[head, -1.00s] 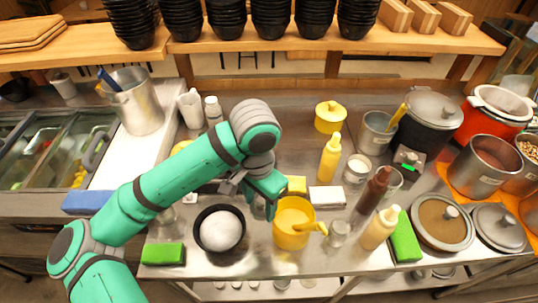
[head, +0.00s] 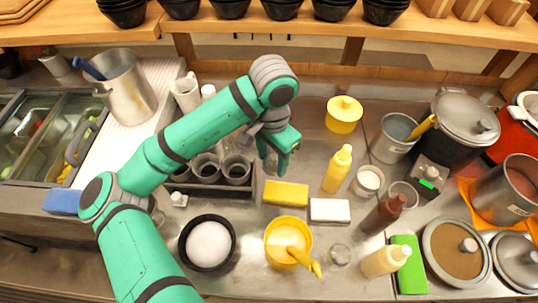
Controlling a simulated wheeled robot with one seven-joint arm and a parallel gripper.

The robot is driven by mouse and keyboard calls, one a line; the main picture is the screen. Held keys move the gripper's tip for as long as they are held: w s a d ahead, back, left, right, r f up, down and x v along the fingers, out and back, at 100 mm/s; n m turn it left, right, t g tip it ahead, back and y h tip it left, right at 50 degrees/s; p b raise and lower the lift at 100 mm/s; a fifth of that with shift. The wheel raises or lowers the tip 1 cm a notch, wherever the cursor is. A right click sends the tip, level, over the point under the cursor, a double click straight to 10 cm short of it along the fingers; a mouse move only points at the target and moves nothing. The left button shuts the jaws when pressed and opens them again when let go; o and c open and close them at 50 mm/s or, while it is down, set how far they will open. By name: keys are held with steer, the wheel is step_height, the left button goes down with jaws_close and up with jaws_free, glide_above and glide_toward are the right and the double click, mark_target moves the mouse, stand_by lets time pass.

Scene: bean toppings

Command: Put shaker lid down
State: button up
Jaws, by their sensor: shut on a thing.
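My gripper (head: 277,166) is over the steel counter (head: 308,150), fingers pointing down, behind the yellow sponge and right of the dark cup holder. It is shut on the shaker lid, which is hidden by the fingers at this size. I cannot tell whether the lid touches the counter. A small clear jar (head: 340,253) stands right of the yellow pot (head: 272,243); I cannot tell whether it is the shaker.
A black bowl (head: 184,250) stands in front.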

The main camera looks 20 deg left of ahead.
mark_target(272, 151)
steer(key=w+a+f, duration=0.1)
steer(key=w+f, duration=0.1)
steer(key=w, duration=0.1)
steer(key=w+f, duration=0.3)
steer(key=w+a+f, duration=0.1)
steer(key=w+f, duration=0.1)
steer(key=w, duration=0.1)
steer(key=shift+w+a+f, duration=0.25)
steer(key=shift+a, duration=0.1)
steer(key=shift+w+f, duration=0.2)
steer(key=shift+f, duration=0.05)
steer(key=shift+w+a+f, duration=0.1)
steer(key=shift+w+f, duration=0.05)
steer(key=shift+f, duration=0.75)
steer(key=shift+w+a+f, duration=0.1)
steer(key=shift+f, duration=0.8)
steer(key=shift+f, duration=0.1)
steer(key=o, duration=0.4)
steer(key=shift+d+f, duration=0.1)
steer(key=shift+c, duration=0.2)
steer(key=o, duration=0.4)
